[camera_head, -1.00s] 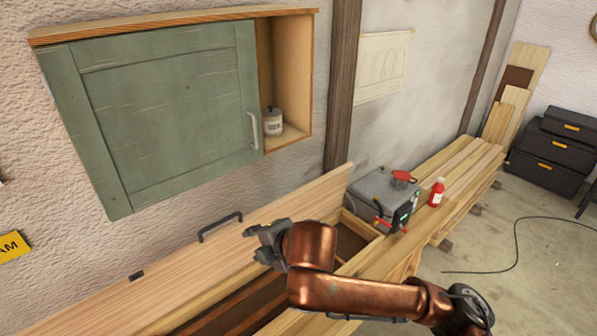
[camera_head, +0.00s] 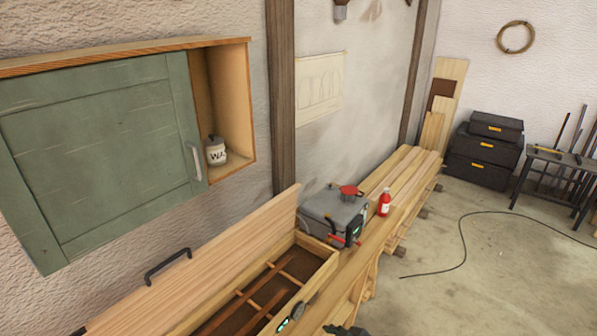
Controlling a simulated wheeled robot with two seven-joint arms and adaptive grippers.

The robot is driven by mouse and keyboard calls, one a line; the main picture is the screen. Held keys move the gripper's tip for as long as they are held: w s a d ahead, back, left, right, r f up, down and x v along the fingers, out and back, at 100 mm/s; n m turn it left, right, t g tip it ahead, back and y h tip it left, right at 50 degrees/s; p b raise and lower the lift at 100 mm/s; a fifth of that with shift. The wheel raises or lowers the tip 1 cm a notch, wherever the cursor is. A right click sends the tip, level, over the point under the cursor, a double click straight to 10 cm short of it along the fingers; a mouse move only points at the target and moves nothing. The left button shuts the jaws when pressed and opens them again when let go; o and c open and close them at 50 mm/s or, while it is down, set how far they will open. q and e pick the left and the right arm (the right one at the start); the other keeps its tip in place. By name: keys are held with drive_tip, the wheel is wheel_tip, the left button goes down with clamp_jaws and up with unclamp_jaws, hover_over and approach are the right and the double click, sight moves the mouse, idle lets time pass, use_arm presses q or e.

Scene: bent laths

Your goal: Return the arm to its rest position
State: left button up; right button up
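Neither of my grippers can be made out in the head view now. The copper-coloured arm is no longer in the picture. Small dark shapes show at the bottom edge, too cut off to identify. The wooden chest (camera_head: 318,262) below stands with its lid (camera_head: 225,262) up, a black handle (camera_head: 168,266) on the lid and slatted dividers inside. A small dark item with a green light (camera_head: 290,318) is at the chest's front edge.
A green cabinet door (camera_head: 100,150) covers the left of the wall cabinet; a white jar (camera_head: 215,151) stands in its open part. A grey box (camera_head: 334,211) and red bottle (camera_head: 384,203) are on the bench boards (camera_head: 402,178). Black cases (camera_head: 484,150) and a floor cable (camera_head: 463,240) lie right.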

drive_tip(key=s+d+f+m+g+h, duration=0.1)
drive_tip(key=s+d+f+m+h, duration=0.15)
drive_tip(key=s+d+f, duration=0.45)
drive_tip(key=s+d+f+m+h, duration=0.2)
drive_tip(key=s+d+f+m, duration=0.3)
drive_tip(key=d, duration=0.5)
drive_tip(key=s+d+f+m+g+h, duration=0.3)
drive_tip(key=s+d+f+m, duration=0.15)
drive_tip(key=s+d, duration=0.85)
drive_tip(key=s+a+f+n+g+y+b, duration=0.2)
drive_tip(key=f+b, duration=0.5)
drive_tip(key=f, duration=3)
drive_tip(key=s+a+f+b, duration=0.1)
drive_tip(key=s+f+b, duration=0.4)
drive_tip(key=s+f, duration=1.6)
wheel_tip(320, 180, down, 2)
drive_tip(key=shift+a+f+h, duration=0.2)
drive_tip(key=shift+f+h, duration=0.05)
drive_tip(key=shift+h, duration=0.1)
